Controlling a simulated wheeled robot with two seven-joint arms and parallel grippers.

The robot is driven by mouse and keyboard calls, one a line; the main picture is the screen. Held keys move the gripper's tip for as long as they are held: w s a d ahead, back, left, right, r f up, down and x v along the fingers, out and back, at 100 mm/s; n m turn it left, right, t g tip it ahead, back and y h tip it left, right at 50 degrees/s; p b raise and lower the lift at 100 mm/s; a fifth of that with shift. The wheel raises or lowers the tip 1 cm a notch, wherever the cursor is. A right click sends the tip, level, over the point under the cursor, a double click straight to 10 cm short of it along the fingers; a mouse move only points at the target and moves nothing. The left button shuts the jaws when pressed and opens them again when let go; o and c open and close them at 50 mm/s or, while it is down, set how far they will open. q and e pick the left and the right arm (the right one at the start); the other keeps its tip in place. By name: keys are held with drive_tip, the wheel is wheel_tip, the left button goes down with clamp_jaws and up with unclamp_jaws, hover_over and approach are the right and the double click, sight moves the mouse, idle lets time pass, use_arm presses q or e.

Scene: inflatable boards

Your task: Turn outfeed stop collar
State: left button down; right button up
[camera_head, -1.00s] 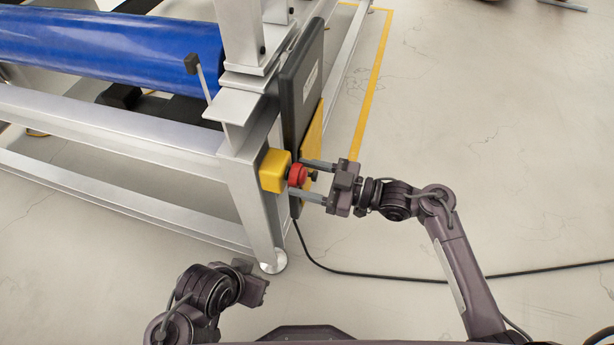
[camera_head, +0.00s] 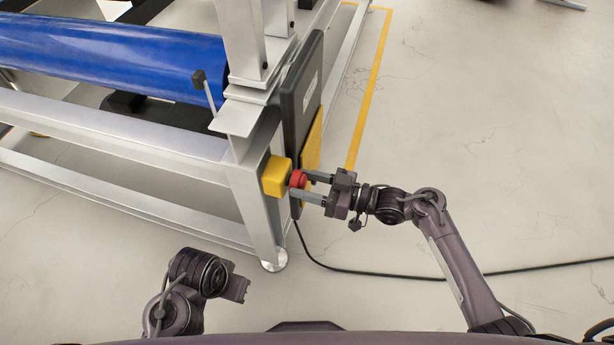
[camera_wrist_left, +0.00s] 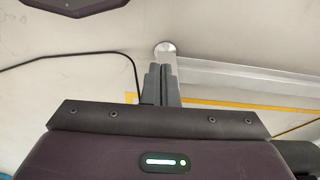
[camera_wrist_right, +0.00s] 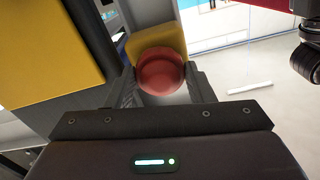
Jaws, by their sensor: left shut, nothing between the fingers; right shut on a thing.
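The red stop collar (camera_head: 298,179) is a round knob on a yellow box (camera_head: 276,177) fixed to the frame's corner post. My right gripper (camera_head: 306,185) reaches it from the right and is shut on it, one finger on each side. In the right wrist view the red collar (camera_wrist_right: 160,71) sits between the two fingers, with the yellow box (camera_wrist_right: 155,42) behind it. My left gripper (camera_head: 238,288) hangs low at the front left, away from the collar. In the left wrist view its fingers (camera_wrist_left: 161,84) are together and empty.
A silver metal frame (camera_head: 110,142) carries a blue roller (camera_head: 110,55). A dark grey panel (camera_head: 300,90) stands just above the collar. A black cable (camera_head: 400,276) runs across the floor, which is clear at right.

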use_arm(q)
drive_tip(key=shift+w+a+f+p, duration=0.15)
drive_tip(key=shift+f+p, duration=0.1)
drive_tip(key=shift+f, duration=0.75)
drive_tip(key=shift+w+a+f+p, duration=0.1)
drive_tip(key=shift+f+p, duration=0.15)
drive_tip(key=shift+f, duration=0.7)
drive_tip(key=shift+w+a+f+p, duration=0.15)
drive_tip(key=shift+f+p, duration=0.1)
drive_tip(key=shift+f, duration=0.75)
use_arm(e)
drive_tip(key=shift+m, duration=1.1)
use_arm(q)
drive_tip(key=shift+d, duration=0.1)
use_arm(e)
drive_tip(key=o, duration=1)
use_arm(q)
drive_tip(key=shift+f, duration=0.55)
use_arm(e)
drive_tip(key=shift+v, duration=3.85)
